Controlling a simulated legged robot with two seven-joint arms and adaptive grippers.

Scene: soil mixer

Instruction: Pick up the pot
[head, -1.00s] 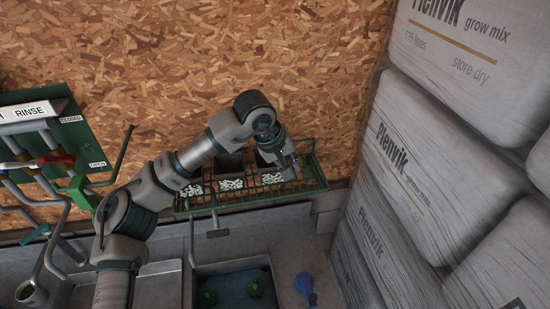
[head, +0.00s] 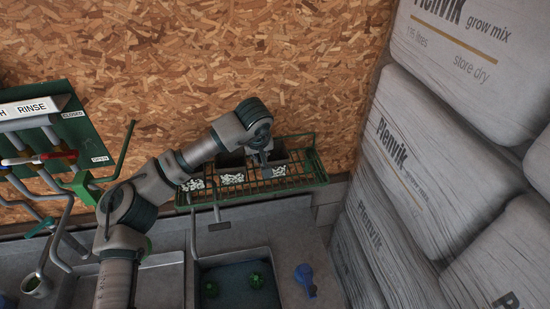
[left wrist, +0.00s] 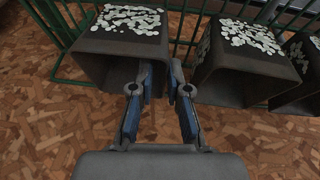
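Three dark square pots with white pebbles sit in a green wire rack (head: 300,180) against the chipboard wall. My left gripper (head: 265,163) is at the right pot. In the left wrist view, the gripper (left wrist: 163,75) is open, its blue-padded fingers either side of one side wall of the nearest pot (left wrist: 120,42). Whether the pads touch the wall cannot be told. A neighbouring pot (left wrist: 235,65) stands beside the fingers. My right gripper is out of view.
Stacked grow-mix bags (head: 430,160) fill the right side. A grey basin (head: 235,265) with green round items and a blue object (head: 304,278) lie below the rack. A green RINSE panel (head: 75,130) with pipes and handles stands at left.

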